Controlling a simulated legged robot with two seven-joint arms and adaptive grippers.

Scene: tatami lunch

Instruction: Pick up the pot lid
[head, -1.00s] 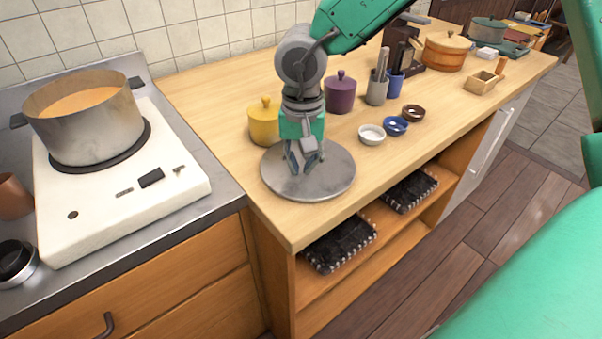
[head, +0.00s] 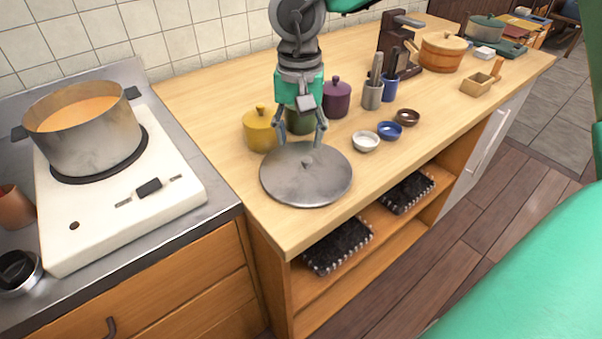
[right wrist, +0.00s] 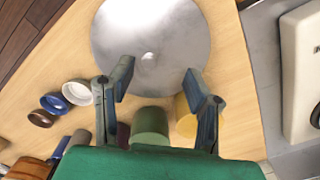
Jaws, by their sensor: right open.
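The pot lid (head: 305,180) is a round grey metal disc with a small knob, lying flat on the wooden counter. It also shows in the right wrist view (right wrist: 150,30), with its knob near the middle. My right gripper (head: 300,143) is open and empty, pointing down above the far part of the lid. In the right wrist view the fingers (right wrist: 158,72) stand apart, with the knob beyond the tips and between their lines. The pot (head: 85,128), uncovered and holding orange liquid, stands on the white stove at the left. My left gripper is not in view.
A yellow jar (head: 259,130), a green jar (head: 298,122) and a purple jar (head: 336,98) stand behind the lid. White (head: 365,142), blue (head: 390,131) and brown bowls (head: 407,117) sit to its right. The counter's front edge is close to the lid.

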